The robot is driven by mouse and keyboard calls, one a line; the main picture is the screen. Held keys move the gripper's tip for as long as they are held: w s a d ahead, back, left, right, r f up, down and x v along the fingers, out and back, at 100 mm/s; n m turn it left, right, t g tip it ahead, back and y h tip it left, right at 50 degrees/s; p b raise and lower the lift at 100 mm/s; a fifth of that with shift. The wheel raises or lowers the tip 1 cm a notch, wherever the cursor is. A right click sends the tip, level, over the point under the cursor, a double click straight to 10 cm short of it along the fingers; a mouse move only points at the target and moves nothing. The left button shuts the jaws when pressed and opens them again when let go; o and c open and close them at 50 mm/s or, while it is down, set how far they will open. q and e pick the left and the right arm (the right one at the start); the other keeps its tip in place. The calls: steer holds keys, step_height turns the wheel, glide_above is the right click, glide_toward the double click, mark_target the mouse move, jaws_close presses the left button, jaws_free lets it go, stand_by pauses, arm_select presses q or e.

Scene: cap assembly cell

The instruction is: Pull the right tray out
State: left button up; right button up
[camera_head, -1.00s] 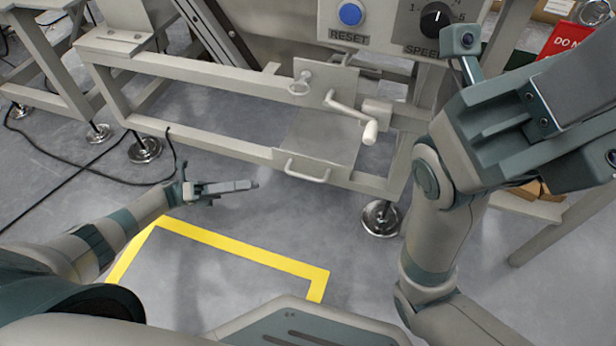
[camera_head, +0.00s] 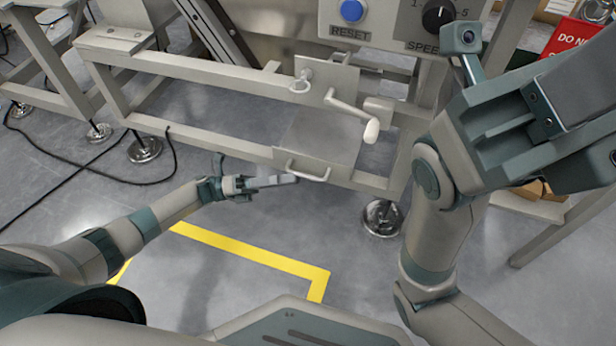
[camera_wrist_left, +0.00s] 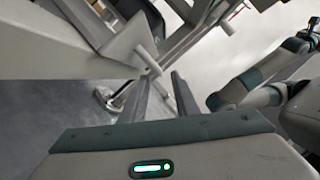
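The right tray (camera_head: 322,138) is a grey metal plate low in the machine frame, with a pale bar handle (camera_head: 308,171) on its front edge. My left gripper (camera_head: 296,179) is at the left end of this handle in the head view. In the left wrist view its two fingers (camera_wrist_left: 160,85) are apart, and the handle (camera_wrist_left: 149,61) lies just beyond their tips, not clearly between them. My right gripper (camera_head: 560,140) is raised close to the head camera at the right, away from the tray; its fingertips are not clear.
A crank (camera_head: 352,115) stands above the tray. The frame's lower beam (camera_head: 215,143) runs left of it, and a round foot (camera_head: 381,217) stands at the right. A blue reset button (camera_head: 352,11) is above. Yellow tape (camera_head: 250,252) marks open floor in front.

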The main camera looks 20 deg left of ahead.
mark_target(308, 176)
arm_select(q)
steer(key=shift+b+x, duration=0.5)
steer(key=shift+x, duration=2.45)
steer(key=shift+c, duration=0.7)
jaws_close()
